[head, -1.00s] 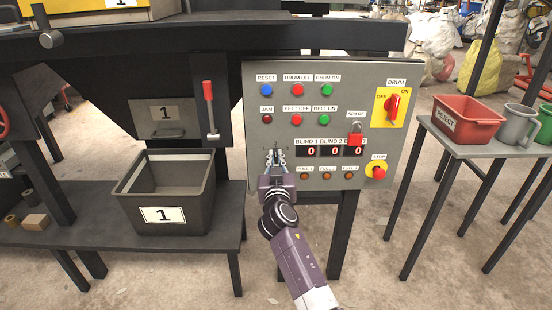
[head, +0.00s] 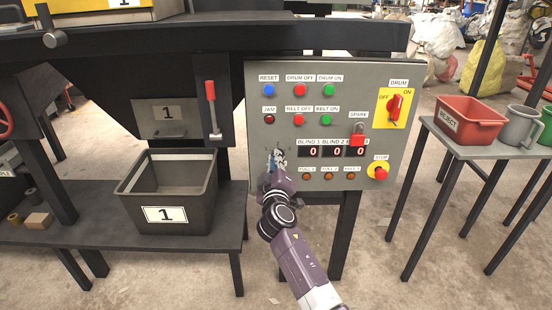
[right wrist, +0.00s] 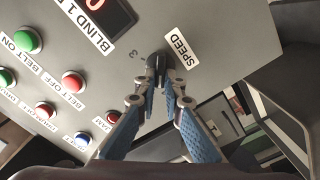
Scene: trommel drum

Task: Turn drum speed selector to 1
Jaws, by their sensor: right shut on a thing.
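The drum speed selector is a small black knob (right wrist: 156,60) beside the SPEED label (right wrist: 176,50) in the right wrist view. A digit 3 (right wrist: 135,53) is printed on the panel near it. My right gripper (right wrist: 158,78) is shut on the knob, with a blue-padded finger on either side. The fingers hide much of the knob, so I cannot tell which number it points at. In the head view my right gripper (head: 276,160) reaches the lower left of the grey control panel (head: 330,72) and covers the knob. My left gripper is not in view.
Close by are three BLIND displays (head: 334,151), a row of brown buttons (head: 328,177), and the red stop button (head: 380,173). A red-handled lever (head: 211,92) and bin 1 (head: 125,200) are to the left. The reject bin (head: 470,112) stands right.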

